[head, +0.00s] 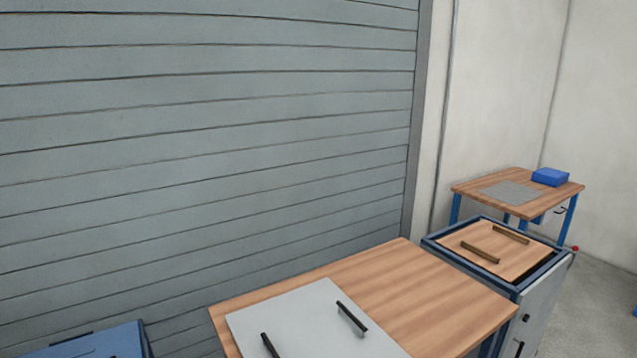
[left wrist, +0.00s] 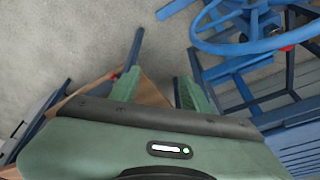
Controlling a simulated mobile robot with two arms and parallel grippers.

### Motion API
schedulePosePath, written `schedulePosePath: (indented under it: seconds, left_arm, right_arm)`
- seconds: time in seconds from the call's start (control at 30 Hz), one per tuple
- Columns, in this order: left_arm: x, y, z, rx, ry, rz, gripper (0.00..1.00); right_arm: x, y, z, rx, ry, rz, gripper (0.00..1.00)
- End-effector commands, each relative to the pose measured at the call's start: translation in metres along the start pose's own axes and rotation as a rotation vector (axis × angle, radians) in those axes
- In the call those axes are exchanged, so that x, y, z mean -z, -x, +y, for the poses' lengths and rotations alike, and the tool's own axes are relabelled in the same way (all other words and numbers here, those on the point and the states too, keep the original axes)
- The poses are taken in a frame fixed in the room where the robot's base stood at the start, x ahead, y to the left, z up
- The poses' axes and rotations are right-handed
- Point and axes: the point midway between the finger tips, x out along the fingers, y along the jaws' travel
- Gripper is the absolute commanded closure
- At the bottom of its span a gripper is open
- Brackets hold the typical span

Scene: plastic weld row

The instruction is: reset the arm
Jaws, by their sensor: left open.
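My left gripper (left wrist: 158,86) shows in the left wrist view, its two green fingers spread apart with nothing between them. Bare grey floor and part of a brown wooden surface show beyond the fingers. No gripper or arm shows in the head view. My right gripper is not in view.
A wooden table (head: 440,318) bears a grey panel (head: 300,320) with two dark handles. A blue-framed cabinet (head: 545,295) and a far table (head: 470,188) with a blue box (head: 550,177) stand right. A blue wheel and frame (left wrist: 240,45) are close beside the left gripper.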

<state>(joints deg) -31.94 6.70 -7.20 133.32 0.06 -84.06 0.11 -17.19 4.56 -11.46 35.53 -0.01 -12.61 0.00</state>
Motion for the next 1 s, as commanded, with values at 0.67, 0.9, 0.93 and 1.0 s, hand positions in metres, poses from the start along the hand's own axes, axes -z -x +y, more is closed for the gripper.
schedulePosePath:
  seconds: [0.67,0.9,0.93,1.0]
  left_arm:
    - [-0.113,-0.227,0.011,-0.015,-0.021,-0.113,0.53]
    - [-0.212,-0.289,0.014,-0.021,-0.033,-0.165,0.53]
    - [-0.224,-0.293,0.015,-0.021,-0.034,-0.171,0.53]
    - [-0.248,-0.300,0.014,-0.022,-0.037,-0.181,0.53]
  right_arm:
    - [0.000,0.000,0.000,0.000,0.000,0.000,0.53]
    - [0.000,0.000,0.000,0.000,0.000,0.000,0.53]
    - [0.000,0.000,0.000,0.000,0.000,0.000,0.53]
    - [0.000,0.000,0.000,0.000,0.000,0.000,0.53]
